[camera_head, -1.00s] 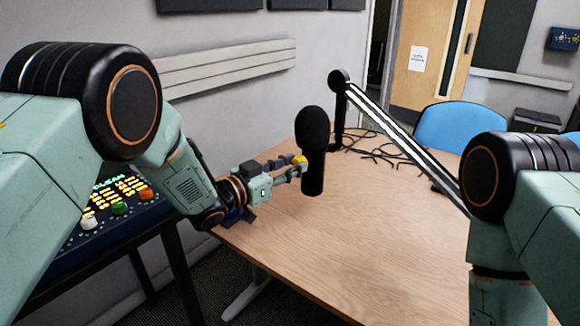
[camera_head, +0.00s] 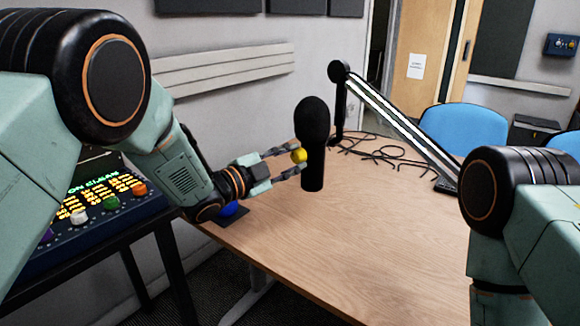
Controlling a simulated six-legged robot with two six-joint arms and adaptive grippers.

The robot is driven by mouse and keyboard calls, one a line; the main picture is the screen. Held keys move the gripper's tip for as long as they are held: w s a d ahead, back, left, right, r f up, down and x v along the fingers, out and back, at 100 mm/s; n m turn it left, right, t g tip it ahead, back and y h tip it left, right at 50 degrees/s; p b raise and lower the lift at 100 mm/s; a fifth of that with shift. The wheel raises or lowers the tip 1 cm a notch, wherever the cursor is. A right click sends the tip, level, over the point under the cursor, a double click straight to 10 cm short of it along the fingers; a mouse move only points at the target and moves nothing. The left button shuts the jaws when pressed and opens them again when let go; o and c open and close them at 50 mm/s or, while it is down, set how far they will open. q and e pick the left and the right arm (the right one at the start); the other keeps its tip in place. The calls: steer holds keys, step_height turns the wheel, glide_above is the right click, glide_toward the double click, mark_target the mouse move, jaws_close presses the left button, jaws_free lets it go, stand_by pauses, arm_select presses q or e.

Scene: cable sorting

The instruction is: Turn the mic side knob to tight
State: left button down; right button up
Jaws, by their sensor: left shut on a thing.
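The black microphone (camera_head: 313,130) stands upright over the table, with a foam top and a dark cylindrical body. Its yellow side knob (camera_head: 299,156) is on the left side of the mic. My left gripper (camera_head: 298,158) comes in from the left and is shut on the knob, one finger above it and one below. The mic's boom arm (camera_head: 400,125) runs behind it to the right. My right arm shows at the right edge, but its gripper is out of view.
The wooden table (camera_head: 350,240) is mostly clear in front. Black cables (camera_head: 385,155) lie at the back. A blue button (camera_head: 229,208) sits at the left table edge. A mixer console (camera_head: 100,205) with coloured knobs stands at left. Blue chairs (camera_head: 463,130) are behind the table.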

arm_select(q)
steer(key=m+b, duration=0.4)
steer(key=m, duration=0.1)
steer(key=shift+f, duration=0.2)
steer(key=shift+m+b, duration=0.75)
steer(key=shift+m, duration=0.25)
steer(key=shift+r, duration=0.1)
steer(key=c, duration=1)
jaws_free()
steer(key=shift+s+a, duration=0.1)
steer(key=v, duration=1.1)
steer(key=shift+s+a, duration=0.25)
steer(key=shift+a, duration=0.05)
